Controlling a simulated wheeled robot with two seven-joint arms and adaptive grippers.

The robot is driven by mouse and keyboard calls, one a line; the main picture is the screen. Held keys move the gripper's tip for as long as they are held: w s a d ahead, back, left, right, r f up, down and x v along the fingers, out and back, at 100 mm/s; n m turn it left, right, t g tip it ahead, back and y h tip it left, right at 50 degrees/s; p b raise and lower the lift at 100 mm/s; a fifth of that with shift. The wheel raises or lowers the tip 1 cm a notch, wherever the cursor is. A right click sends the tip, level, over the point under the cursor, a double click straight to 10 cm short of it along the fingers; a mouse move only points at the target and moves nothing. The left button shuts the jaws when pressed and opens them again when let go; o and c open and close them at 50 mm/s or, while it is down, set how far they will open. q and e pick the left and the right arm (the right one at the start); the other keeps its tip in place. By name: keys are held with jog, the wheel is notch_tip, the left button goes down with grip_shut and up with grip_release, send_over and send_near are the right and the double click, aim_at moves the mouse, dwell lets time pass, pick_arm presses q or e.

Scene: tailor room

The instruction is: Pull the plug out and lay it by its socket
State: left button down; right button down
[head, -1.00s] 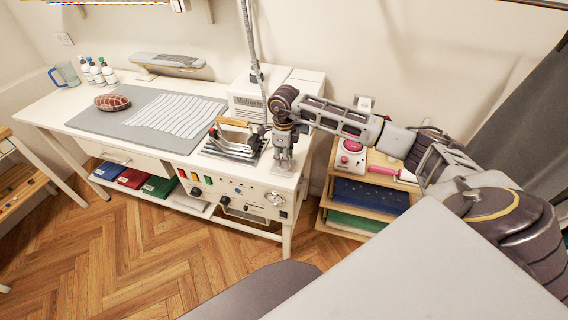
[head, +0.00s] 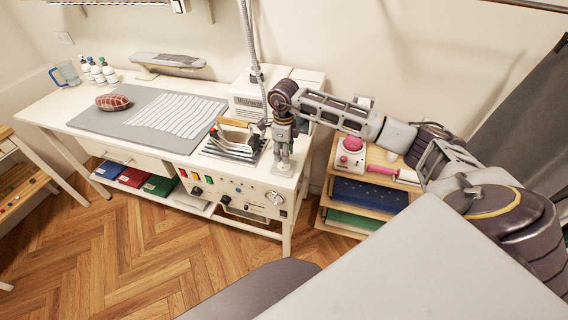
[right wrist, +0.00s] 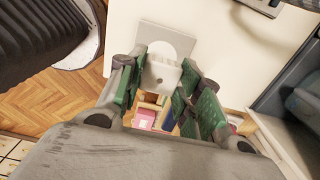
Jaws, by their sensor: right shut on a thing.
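My right gripper (head: 283,150) points down over the right end of the white workbench. In the right wrist view its green-padded fingers (right wrist: 168,95) are shut on a small white plug (right wrist: 164,76). In the head view a small white piece (head: 283,166) shows under the fingertips, too small to make out. I cannot tell from these views whether the plug is clear of the socket. My left gripper is not in view.
An iron (head: 238,140) on its rest stands just left of the gripper. The white machine (head: 248,97) and a flexible metal hose (head: 252,45) are behind. A wooden shelf unit (head: 385,160) with a pink-topped device (head: 351,152) stands right of the bench. The bench front carries knobs.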

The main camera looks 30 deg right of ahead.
jog(key=shift+r+p, duration=0.35)
jog(key=shift+r, duration=0.35)
jog(key=shift+r, duration=0.15)
jog(key=shift+s+a+f, duration=0.1)
jog(key=shift+s+f, duration=0.05)
jog(key=shift+f, duration=0.05)
